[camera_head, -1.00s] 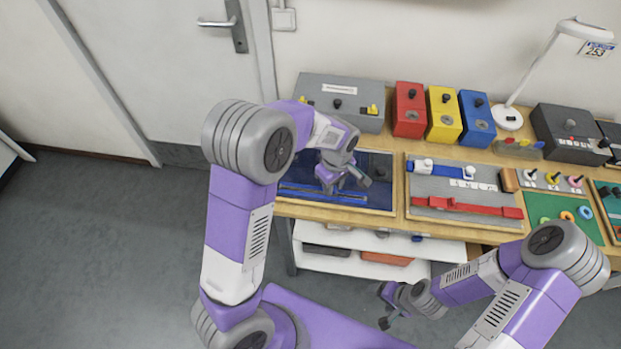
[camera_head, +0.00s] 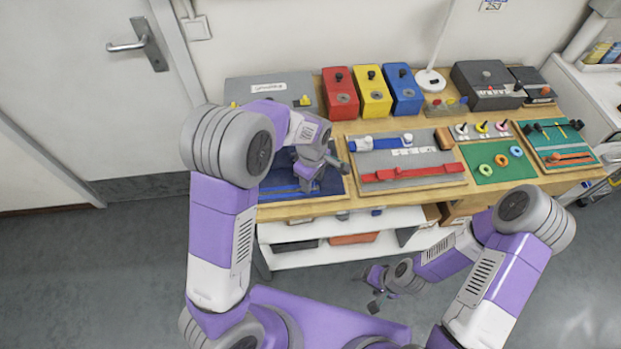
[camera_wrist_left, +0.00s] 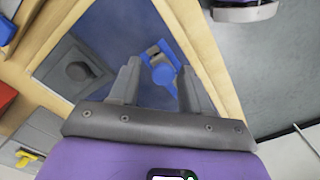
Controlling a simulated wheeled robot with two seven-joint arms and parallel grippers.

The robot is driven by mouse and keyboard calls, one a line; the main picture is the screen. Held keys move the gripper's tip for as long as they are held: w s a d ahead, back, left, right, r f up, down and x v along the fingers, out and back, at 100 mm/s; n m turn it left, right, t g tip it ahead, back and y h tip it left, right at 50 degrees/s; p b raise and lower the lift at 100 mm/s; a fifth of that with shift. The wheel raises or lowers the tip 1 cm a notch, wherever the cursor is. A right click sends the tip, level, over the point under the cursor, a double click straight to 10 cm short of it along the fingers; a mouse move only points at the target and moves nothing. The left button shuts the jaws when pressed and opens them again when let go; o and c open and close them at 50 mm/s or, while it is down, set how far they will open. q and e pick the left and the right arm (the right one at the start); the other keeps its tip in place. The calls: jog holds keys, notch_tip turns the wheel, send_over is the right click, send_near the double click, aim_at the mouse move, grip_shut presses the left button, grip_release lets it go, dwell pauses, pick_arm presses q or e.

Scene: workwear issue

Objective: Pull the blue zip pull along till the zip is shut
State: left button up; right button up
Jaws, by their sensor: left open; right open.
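In the head view my left gripper (camera_head: 318,178) is low over the same blue panel (camera_head: 270,208) at the left of the bench and hides the pull. My right gripper (camera_head: 374,294) is open and empty, in front of the bench.
A dark block with a knob (camera_wrist_left: 82,70) sits on the panel beside the left finger. A grey box (camera_head: 272,88) and red (camera_head: 340,95), yellow (camera_head: 373,92) and blue (camera_head: 404,90) boxes stand behind. A grey board with red strap (camera_head: 412,174) lies to the right.

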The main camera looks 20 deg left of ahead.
pick_arm(q)
jog(key=shift+o, duration=0.3)
jog(key=shift+a, duration=0.15)
notch_tip(320, 180, up, 8)
jog(key=shift+f+p, duration=0.2)
jog(key=shift+p, duration=0.5)
